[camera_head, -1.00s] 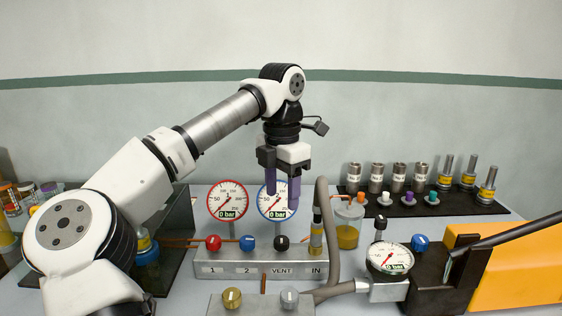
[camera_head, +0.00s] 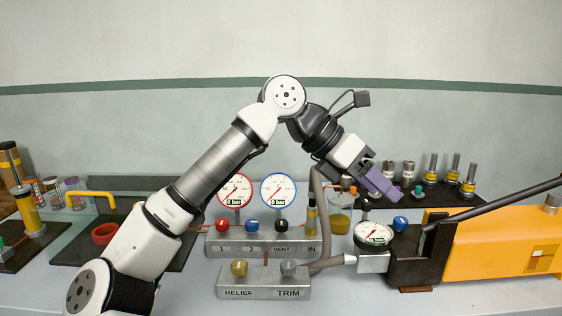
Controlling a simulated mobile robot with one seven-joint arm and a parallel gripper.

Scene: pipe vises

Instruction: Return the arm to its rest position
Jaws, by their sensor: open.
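My arm rises from the lower left, bends at an elbow near the top middle, and slopes down to the right. My gripper (camera_head: 388,193) has purple fingers and points down and to the right, above the round gauge (camera_head: 374,234) of the pump. The gripper is open and nothing shows in it, though its fingers overlap in this view. It hides part of the row of metal cylinders behind it.
The valve block (camera_head: 262,243) with red, blue and black knobs and two gauges stands in the middle. The RELIEF/TRIM block (camera_head: 264,283) is in front. A yellow pump (camera_head: 500,255) with a long black lever (camera_head: 505,202) is at right. A black tray (camera_head: 75,250) holds a red ring.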

